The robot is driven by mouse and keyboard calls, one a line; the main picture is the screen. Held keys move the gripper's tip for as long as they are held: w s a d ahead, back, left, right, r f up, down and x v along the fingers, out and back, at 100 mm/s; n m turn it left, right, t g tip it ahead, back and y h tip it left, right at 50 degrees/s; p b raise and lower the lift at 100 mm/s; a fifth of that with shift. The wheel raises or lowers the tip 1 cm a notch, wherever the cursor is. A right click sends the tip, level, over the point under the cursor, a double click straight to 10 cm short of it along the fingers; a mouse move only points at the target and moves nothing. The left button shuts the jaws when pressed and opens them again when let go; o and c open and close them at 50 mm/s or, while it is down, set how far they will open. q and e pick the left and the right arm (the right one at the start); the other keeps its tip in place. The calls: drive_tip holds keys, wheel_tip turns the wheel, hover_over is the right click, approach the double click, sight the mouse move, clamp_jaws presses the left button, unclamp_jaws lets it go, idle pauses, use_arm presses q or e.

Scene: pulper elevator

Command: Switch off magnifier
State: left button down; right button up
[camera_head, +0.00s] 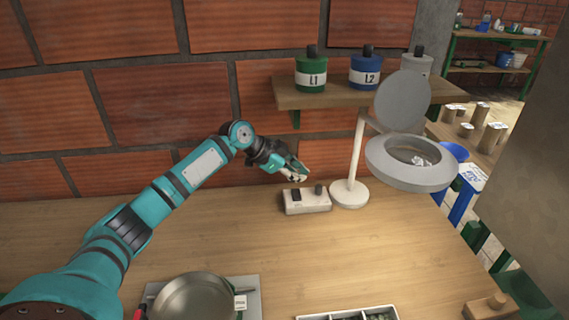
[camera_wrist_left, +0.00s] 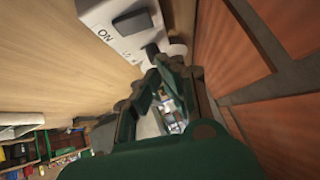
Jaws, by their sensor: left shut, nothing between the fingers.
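The magnifier (camera_head: 411,164) has a grey ring head with a raised round lid, on a white stand with a round foot (camera_head: 349,194). A white switch box (camera_head: 306,201) lies on the table left of that foot, with a dark rocker and a dark knob on top. In the left wrist view the box (camera_wrist_left: 98,12) shows large, with "ON" printed beside its dark rocker switch (camera_wrist_left: 131,21). My left gripper (camera_head: 301,176) is shut and empty, just above and behind the box; its fingers also show in the wrist view (camera_wrist_left: 160,72). I cannot tell whether it touches the box. My right gripper is not in view.
A wooden shelf (camera_head: 375,97) with labelled jars L1 (camera_head: 311,75) and L2 (camera_head: 364,73) hangs above. A metal pan (camera_head: 194,299) and a divided tray (camera_head: 347,314) are at the table's front. The table's middle is clear. A brick wall (camera_head: 150,105) stands close behind.

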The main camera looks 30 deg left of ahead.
sight(296, 192)
use_arm(q)
drive_tip(key=shift+w+a+f, duration=0.1)
drive_tip(key=shift+a+f, duration=0.1)
drive_tip(key=shift+f, duration=0.7)
drive_tip(key=shift+w+a+f, duration=0.1)
drive_tip(key=shift+a+f, duration=0.05)
drive_tip(key=shift+f, duration=0.75)
